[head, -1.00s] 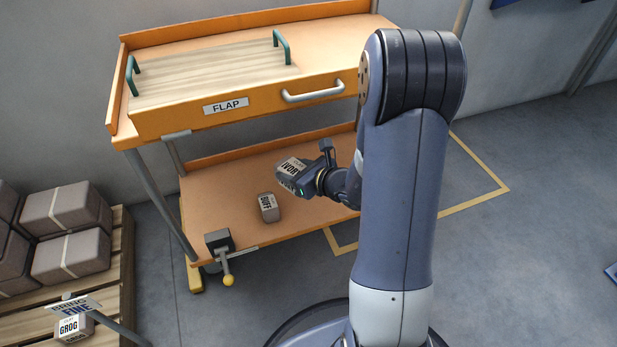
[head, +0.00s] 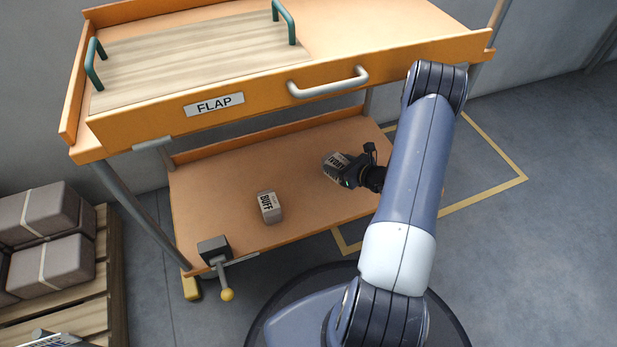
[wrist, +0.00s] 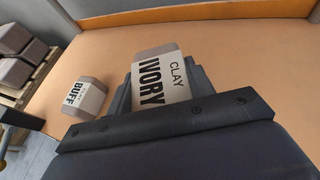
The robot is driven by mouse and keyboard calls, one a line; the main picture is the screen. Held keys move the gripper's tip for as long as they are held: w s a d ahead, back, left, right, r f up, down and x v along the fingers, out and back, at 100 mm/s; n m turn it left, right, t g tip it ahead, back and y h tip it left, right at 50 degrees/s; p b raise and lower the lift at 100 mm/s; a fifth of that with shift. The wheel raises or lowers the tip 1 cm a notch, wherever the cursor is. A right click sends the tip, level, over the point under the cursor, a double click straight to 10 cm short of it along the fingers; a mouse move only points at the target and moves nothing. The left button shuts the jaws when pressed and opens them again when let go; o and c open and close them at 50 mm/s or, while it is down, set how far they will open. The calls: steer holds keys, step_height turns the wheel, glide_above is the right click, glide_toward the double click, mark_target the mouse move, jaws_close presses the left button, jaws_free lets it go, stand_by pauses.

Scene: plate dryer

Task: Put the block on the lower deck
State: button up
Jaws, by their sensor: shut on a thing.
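The block labelled CLAY IVORY (head: 337,164) is held by my gripper (head: 352,172), which is shut on it. In the wrist view the ivory block (wrist: 163,80) sits between the fingers, its label facing the camera. My gripper is over the right part of the orange lower deck (head: 225,170) of the cart. I cannot tell whether the block touches the deck. A second block, labelled BUFF (head: 268,207), stands on the deck to the left, apart from my gripper; it also shows in the wrist view (wrist: 86,98).
The upper deck, with a FLAP drawer front (head: 275,97) and a wooden board (head: 190,55) with green handles, overhangs the lower deck. A clamp with a yellow knob (head: 227,294) is at the deck's front left corner. A pallet of wrapped blocks (head: 107,280) stands at left.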

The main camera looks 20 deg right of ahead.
step_height(320, 180, down, 9)
steer(key=b, duration=0.3)
steer(key=shift+b, duration=0.4)
steer(key=shift+f, duration=0.1)
steer(key=o, duration=1.4)
steer(key=shift+o, duration=0.2)
steer(key=shift+s+d+r, duration=0.1)
steer(key=shift+s+r, duration=0.1)
steer(key=shift+r, duration=0.05)
steer(key=p+v, duration=0.4)
steer(key=v, duration=0.7)
steer(key=shift+s, duration=0.25)
steer(key=shift+w, duration=0.1)
